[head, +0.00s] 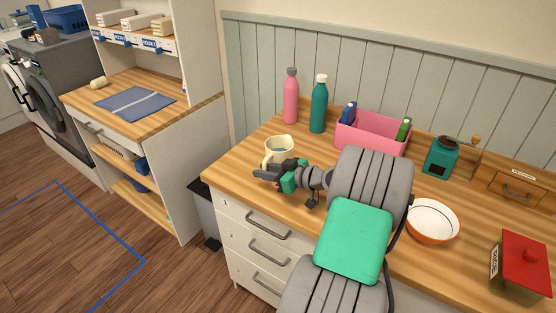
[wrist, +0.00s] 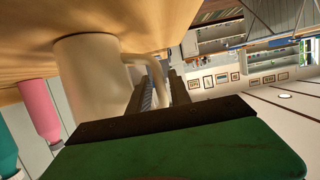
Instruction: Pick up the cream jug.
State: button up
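The cream jug (head: 279,147) stands upright near the left end of the wooden counter, with its open top facing up. In the wrist view the jug (wrist: 92,80) is large and close, left of the fingers, and its base appears to touch the wood. My gripper (head: 267,172) is low at the jug's near side. In the wrist view its fingers (wrist: 162,90) are close together on either side of the jug's handle, with the handle filling the narrow gap. The fingers hide part of the handle.
A pink bottle (head: 291,97), a teal bottle (head: 319,106) and a pink bin (head: 372,136) stand behind the jug. A teal grinder (head: 441,157), a white-and-orange bowl (head: 433,221) and a red-lidded box (head: 523,265) are to the right. The counter's left edge is near the jug.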

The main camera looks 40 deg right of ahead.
jog(key=shift+c, duration=0.3)
grip_shut()
jog(key=shift+r, duration=0.1)
dwell(0.9)
